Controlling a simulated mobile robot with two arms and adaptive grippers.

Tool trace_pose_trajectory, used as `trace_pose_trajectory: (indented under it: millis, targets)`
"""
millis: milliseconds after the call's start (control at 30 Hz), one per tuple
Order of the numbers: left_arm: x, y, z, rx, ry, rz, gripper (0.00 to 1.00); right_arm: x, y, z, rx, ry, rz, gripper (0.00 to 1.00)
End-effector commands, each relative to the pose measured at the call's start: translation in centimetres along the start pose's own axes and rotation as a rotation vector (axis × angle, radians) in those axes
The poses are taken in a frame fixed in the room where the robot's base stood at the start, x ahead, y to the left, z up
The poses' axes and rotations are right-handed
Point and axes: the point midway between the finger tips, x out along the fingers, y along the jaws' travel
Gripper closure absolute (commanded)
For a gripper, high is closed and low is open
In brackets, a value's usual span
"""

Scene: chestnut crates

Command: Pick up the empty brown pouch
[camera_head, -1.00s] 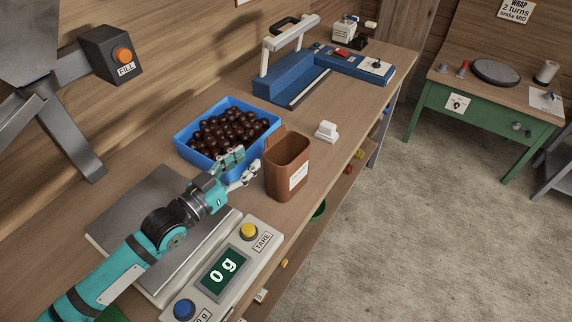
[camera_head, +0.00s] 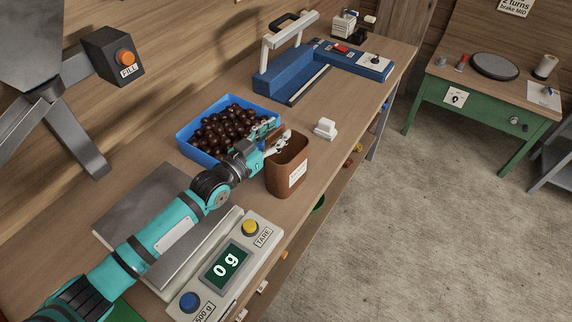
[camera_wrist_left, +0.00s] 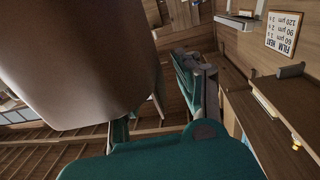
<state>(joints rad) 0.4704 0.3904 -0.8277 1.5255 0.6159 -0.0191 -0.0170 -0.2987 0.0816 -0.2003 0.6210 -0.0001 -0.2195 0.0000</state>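The brown pouch (camera_head: 288,178) stands upright on the bench with its mouth open and a white label on its front. It also fills the upper left of the left wrist view (camera_wrist_left: 75,60). My left gripper (camera_head: 274,134) is at the pouch's upper rim, on the side by the blue tray. Its fingers are apart. In the wrist view the gripper (camera_wrist_left: 160,105) has one finger clear at the right, while the pouch partly hides the other. I cannot tell whether either finger touches the pouch. My right gripper is not in view.
The blue tray (camera_head: 190,147) of dark chestnuts is close behind the gripper. A scale (camera_head: 258,270) reading 0 g lies in front. A small white block (camera_head: 325,129) and a blue sealer (camera_head: 285,84) are farther along. The bench edge is close to the pouch's right.

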Motion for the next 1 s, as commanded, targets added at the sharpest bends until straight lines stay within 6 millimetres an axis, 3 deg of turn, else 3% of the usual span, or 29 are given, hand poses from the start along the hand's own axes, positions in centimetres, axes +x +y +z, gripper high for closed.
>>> trace_pose_trajectory:
  millis: [100, 333, 767, 1000]
  targets:
    - [0.0, 0.0, 0.0, 0.000, 0.000, 0.000, 0.69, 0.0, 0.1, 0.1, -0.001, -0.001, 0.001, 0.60]
    - [-0.1, 0.0, 0.0, 0.000, 0.000, 0.000, 0.99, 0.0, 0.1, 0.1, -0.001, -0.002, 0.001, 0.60]
    - [-0.1, 0.0, -0.2, 0.000, 0.000, 0.000, 1.00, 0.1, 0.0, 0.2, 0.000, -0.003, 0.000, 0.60]
    - [-0.1, 0.0, -2.5, 0.001, 0.004, 0.001, 1.00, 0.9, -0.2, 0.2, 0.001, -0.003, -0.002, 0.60]
